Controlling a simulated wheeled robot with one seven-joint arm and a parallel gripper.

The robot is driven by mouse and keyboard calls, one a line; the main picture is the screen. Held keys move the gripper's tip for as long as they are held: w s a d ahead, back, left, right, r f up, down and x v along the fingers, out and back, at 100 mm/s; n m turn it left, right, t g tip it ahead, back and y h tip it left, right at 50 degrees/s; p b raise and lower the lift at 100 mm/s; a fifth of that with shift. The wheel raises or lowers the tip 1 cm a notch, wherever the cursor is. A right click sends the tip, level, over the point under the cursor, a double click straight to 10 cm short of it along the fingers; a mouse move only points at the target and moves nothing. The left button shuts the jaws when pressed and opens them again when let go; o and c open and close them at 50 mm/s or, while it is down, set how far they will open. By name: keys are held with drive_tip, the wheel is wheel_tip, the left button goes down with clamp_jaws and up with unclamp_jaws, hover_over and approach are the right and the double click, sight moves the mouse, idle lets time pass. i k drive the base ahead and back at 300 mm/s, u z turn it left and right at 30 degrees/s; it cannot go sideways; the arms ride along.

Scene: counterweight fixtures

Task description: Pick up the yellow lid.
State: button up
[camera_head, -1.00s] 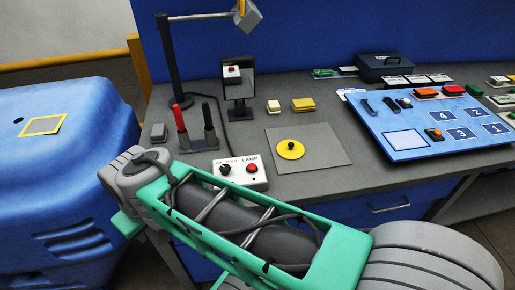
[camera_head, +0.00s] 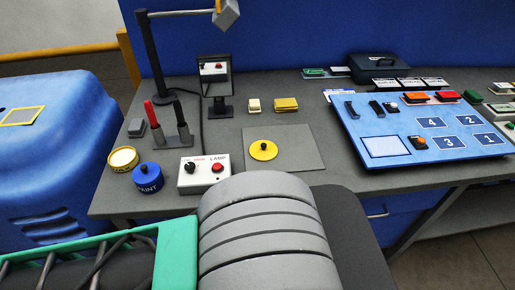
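The yellow lid (camera_head: 263,150) is a flat round disc with a small dark knob on top. It lies on a grey square mat (camera_head: 302,145) on the bench, toward the mat's left side. My gripper is not in view. Parts of my own arm, green and grey, fill the bottom of the picture, in front of the bench edge and apart from the lid.
Left of the lid are a LAMP switch box (camera_head: 204,174), a blue PAINT pot (camera_head: 147,177), a yellow-topped tin (camera_head: 123,158) and a desk lamp (camera_head: 157,75). A blue numbered panel (camera_head: 385,148) stands right. A blue bin (camera_head: 40,150) is at far left.

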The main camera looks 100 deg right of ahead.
sight(261, 150)
drive_tip(key=k, duration=1.1)
drive_tip(key=z, duration=0.35)
